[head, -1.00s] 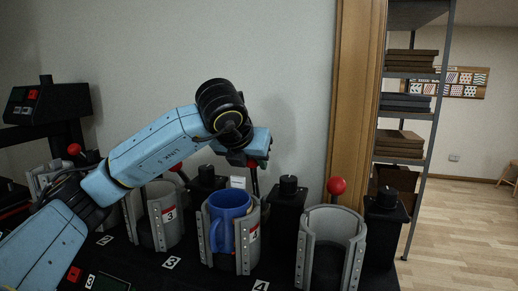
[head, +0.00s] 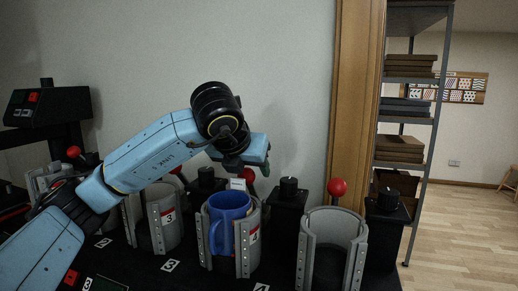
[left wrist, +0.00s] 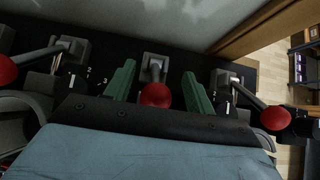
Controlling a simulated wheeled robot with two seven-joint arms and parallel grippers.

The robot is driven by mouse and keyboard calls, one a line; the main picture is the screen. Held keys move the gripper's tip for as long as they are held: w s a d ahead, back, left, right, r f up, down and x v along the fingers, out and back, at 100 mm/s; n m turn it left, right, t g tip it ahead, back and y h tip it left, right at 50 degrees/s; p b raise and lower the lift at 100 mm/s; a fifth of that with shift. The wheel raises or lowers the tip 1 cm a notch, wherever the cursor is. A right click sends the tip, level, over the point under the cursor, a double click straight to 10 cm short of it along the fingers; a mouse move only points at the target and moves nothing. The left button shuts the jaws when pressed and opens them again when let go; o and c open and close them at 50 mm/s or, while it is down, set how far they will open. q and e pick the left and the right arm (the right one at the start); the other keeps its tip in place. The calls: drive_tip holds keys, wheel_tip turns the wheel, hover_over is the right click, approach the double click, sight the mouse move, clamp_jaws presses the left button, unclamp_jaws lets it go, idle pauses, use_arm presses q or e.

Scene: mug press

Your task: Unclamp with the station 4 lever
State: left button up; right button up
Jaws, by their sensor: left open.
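The station 4 lever has a red knob (head: 248,174), partly hidden under my left gripper (head: 256,160) in the head view. In the left wrist view the knob (left wrist: 155,95) sits between the two green fingers of my left gripper (left wrist: 159,72), with a visible gap on each side. The fingers are open. The lever's grey base (left wrist: 154,66) shows beyond the knob. In front of the lever, a blue mug (head: 228,208) stands upright inside the grey station 4 clamp (head: 246,262). My right gripper is in neither view.
An empty grey clamp (head: 354,255) with a red-knobbed lever (head: 337,187) stands to the right. The station 3 clamp (head: 160,225) stands to the left. Black posts (head: 288,215) stand between stations. A wall (head: 280,80) is behind; a shelf (head: 405,120) is farther right.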

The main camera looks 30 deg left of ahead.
use_arm(q)
drive_tip(key=r+p, duration=0.1)
drive_tip(key=r, duration=0.2)
drive_tip(key=s+r+p, duration=0.1)
drive_tip(key=r+p, duration=0.1)
drive_tip(key=r, duration=0.1)
drive_tip(key=shift+s+d+r, duration=0.15)
drive_tip(key=shift+d, duration=0.05)
drive_tip(key=p+v, duration=0.2)
drive_tip(key=v, duration=0.4)
idle(0.4)
